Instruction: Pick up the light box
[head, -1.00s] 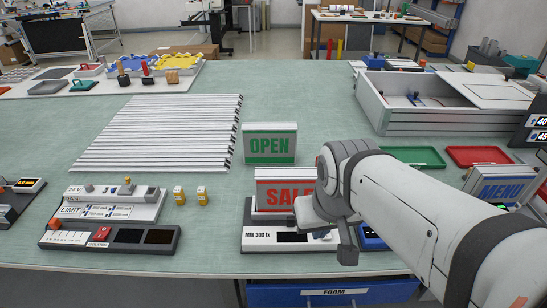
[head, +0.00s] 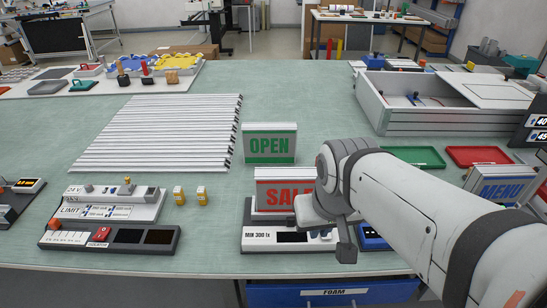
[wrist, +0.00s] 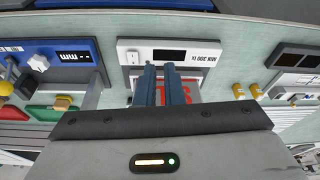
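The light box with red SALE lettering (head: 272,188) stands upright on a grey base marked MIN 300 lx (head: 262,238) at the front middle. My gripper (head: 345,245) is at its right front and hides the right end of its face. In the wrist view my two blue-grey fingers (wrist: 160,72) are close together with a narrow gap between them and point toward the base. Part of the red-lettered face (wrist: 194,92) shows beside and beyond the fingers. I see nothing held between them. A green OPEN light box (head: 269,145) stands behind, and a blue MENU one (head: 503,187) at right.
A slatted white panel (head: 160,130) lies at left. Two yellow bottles (head: 190,195) and a LIMIT panel (head: 115,205) are at front left. Green (head: 415,156) and red (head: 478,155) trays and a grey open case (head: 430,115) are at right. The mat beyond OPEN is clear.

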